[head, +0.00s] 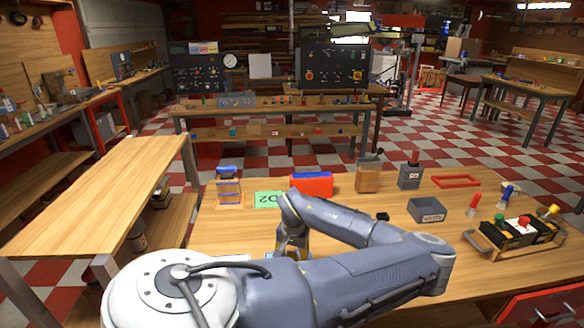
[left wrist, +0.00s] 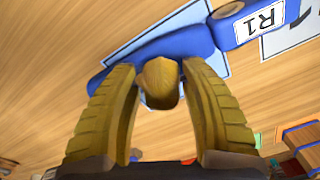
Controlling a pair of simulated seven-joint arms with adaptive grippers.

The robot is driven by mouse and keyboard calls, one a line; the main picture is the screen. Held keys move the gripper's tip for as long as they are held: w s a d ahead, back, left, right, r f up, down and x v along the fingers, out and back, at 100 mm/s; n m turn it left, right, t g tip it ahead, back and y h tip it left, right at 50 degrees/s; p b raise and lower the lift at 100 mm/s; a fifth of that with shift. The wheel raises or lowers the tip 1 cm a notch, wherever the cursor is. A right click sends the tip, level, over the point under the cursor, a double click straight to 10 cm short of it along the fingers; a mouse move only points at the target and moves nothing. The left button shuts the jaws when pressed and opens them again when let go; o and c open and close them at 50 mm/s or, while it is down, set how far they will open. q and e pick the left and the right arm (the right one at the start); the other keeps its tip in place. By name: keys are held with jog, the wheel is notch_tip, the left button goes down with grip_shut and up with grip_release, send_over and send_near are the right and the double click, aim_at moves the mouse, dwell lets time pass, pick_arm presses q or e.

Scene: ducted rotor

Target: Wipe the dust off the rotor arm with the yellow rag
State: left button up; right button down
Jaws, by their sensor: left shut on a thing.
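My left gripper (head: 291,246) is low over the near middle of the workbench, partly hidden by my own arm. In the left wrist view its two ridged fingers (left wrist: 160,100) are closed on a bunched yellow rag (left wrist: 160,80). Just beyond the rag is the blue rotor arm (left wrist: 188,45), with a blue block labelled R1 (left wrist: 258,22) at its right end. The rag overlaps the rotor arm's near edge; I cannot tell whether they touch. Dust is not discernible. My arm hides most of the rotor in the head view. My right gripper is not in view.
Behind the gripper are a green O2 card (head: 268,199), a red and blue box (head: 312,185) and a blue-topped holder (head: 228,187).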

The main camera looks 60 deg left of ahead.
pick_arm(q)
jog(key=shift+f, duration=1)
dwell(0.5)
jog(key=shift+w+d, duration=0.45)
jog(key=shift+w, duration=0.4)
jog(key=shift+w+d, duration=0.45)
jog(key=shift+w, duration=0.4)
jog(key=shift+w+d+f, duration=0.1)
jog(key=shift+w+d, duration=0.35)
jog(key=shift+w, duration=0.4)
jog(key=shift+w+d+f, duration=0.1)
jog(key=shift+w+d, duration=0.3)
jog(key=shift+w, duration=0.4)
jog(key=shift+s, duration=0.15)
jog(key=shift+s+a, duration=0.3)
jog(key=shift+s, duration=0.25)
jog(key=shift+s+a, duration=0.3)
jog(key=shift+s, duration=0.2)
jog(key=shift+s+a+r, duration=0.1)
jog(key=shift+s+a, duration=0.3)
jog(key=shift+s, duration=0.35)
jog(key=shift+s+a+r, duration=0.1)
jog(key=shift+s+a, duration=0.25)
jog(key=shift+s, duration=0.35)
jog(key=shift+s+a+r, duration=0.1)
jog(key=shift+s+a, duration=0.3)
jog(key=shift+s, duration=0.35)
